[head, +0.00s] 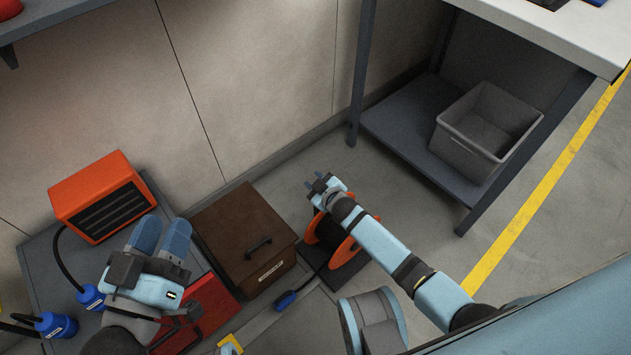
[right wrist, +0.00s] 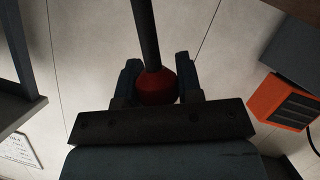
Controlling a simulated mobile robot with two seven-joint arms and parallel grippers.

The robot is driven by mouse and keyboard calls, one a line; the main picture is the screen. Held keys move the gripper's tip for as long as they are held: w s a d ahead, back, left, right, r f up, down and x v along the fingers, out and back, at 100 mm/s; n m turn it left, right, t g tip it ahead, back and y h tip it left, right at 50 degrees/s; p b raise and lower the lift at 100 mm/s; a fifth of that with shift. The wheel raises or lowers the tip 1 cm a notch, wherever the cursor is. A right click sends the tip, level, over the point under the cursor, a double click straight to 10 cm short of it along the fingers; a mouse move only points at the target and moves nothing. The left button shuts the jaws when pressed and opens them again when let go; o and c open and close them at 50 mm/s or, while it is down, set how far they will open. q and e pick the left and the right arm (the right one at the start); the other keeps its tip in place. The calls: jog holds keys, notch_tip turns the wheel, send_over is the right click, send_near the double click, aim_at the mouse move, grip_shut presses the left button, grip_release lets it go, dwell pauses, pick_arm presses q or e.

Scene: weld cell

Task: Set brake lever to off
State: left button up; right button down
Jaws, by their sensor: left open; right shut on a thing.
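The brake lever shows in the right wrist view as a dark rod (right wrist: 145,35) with a red round knob (right wrist: 156,87) at its end. My right gripper (right wrist: 158,80) is shut on the knob, with one dark finger on each side of it. In the head view my right gripper (head: 316,181) is above and beside the orange cable reel (head: 345,248). There I cannot make out the lever. The lever's base and any on or off marking are not visible. My left gripper (head: 163,228) is open and empty at the lower left, over the grey platform.
A brown lidded box (head: 232,222) stands between my grippers. Around my left gripper are an orange heater (head: 85,185), a red case (head: 212,303) and blue plugs (head: 60,326). A grey bin (head: 465,147) sits on a low shelf (head: 395,122) to the right. Floor beside the yellow line is clear.

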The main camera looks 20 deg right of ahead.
jog(key=c, duration=0.8)
grip_release()
pick_arm(q)
jog(key=shift+a+f+y+p, duration=0.3)
jog(key=shift+a+y+p, duration=0.55)
jog(key=shift+p, duration=1.75)
pick_arm(e)
jog(key=v, duration=1.4)
jog(key=shift+a, duration=0.1)
